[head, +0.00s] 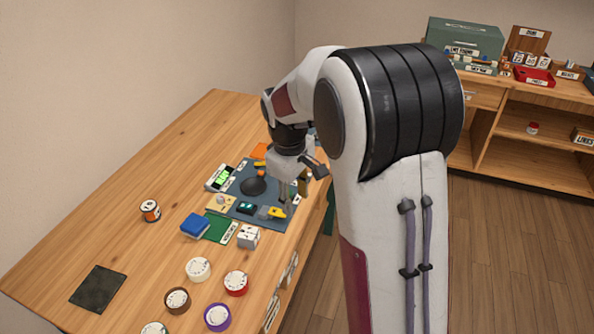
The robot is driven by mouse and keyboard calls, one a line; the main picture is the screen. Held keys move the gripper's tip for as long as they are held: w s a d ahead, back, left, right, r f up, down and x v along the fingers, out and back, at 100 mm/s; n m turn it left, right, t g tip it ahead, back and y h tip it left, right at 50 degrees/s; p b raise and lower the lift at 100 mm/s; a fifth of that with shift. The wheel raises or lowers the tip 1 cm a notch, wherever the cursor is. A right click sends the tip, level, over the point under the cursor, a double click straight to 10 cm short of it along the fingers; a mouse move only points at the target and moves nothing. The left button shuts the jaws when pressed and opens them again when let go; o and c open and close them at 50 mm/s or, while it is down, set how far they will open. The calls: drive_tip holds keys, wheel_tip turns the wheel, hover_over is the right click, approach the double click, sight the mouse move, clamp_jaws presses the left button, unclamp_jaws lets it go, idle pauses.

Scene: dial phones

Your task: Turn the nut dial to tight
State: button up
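Several round dials stand on the near part of the wooden table: a white one (198,269), a red-rimmed one (236,283), a brown one (177,300), a purple-rimmed one (218,316) and a cream one (155,328) cut by the lower picture edge. Their markings are too small to read, so I cannot tell which is the nut dial or where it points. My gripper (290,203) hangs over the right side of the blue-grey mat (255,209), beyond these dials and apart from them. Its fingers are small and partly hidden, so their opening is unclear.
The mat holds a dark round object (253,186) and small yellow parts. A blue block (195,225), a white cube (248,237), an orange-banded can (151,211) and a dark flat pad (98,288) lie nearer. The table's left side (150,165) is mostly clear.

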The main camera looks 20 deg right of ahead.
drive_tip(key=w+d+f+n, duration=0.2)
drive_tip(key=w+f+n, duration=0.1)
drive_tip(key=w, duration=0.2)
drive_tip(key=w+d+f+n, duration=0.3)
drive_tip(key=w+f+n, duration=0.1)
drive_tip(key=w, duration=0.1)
drive_tip(key=w+d+f+n+h, duration=0.1)
drive_tip(key=w+d+f+n, duration=0.1)
drive_tip(key=w+f+n, duration=0.1)
drive_tip(key=shift+w+d+f+n+t, duration=0.2)
drive_tip(key=shift+w+f, duration=0.1)
drive_tip(key=shift+w, duration=0.3)
drive_tip(key=shift+w+d+f+n+t, duration=0.1)
drive_tip(key=shift+w+f+n, duration=0.15)
drive_tip(key=shift+w, duration=0.35)
drive_tip(key=w+n, duration=0.1)
drive_tip(key=w+d+n, duration=0.1)
drive_tip(key=w+n, duration=0.1)
drive_tip(key=shift+w+d+r+t, duration=0.1)
drive_tip(key=shift+w+t, duration=0.15)
drive_tip(key=shift+t, duration=0.05)
drive_tip(key=shift+w+d+r+n+t+h, duration=0.2)
drive_tip(key=shift+w+r+n, duration=0.35)
drive_tip(key=shift+n, duration=0.65)
drive_tip(key=shift+w+d+r+n+t+h, duration=0.2)
drive_tip(key=shift+w+r+n, duration=0.35)
drive_tip(key=shift+n, duration=0.7)
drive_tip(key=shift+w+d+r+n+t+h, duration=0.15)
drive_tip(key=shift+w+r+n, duration=0.4)
drive_tip(key=shift+n, duration=0.65)
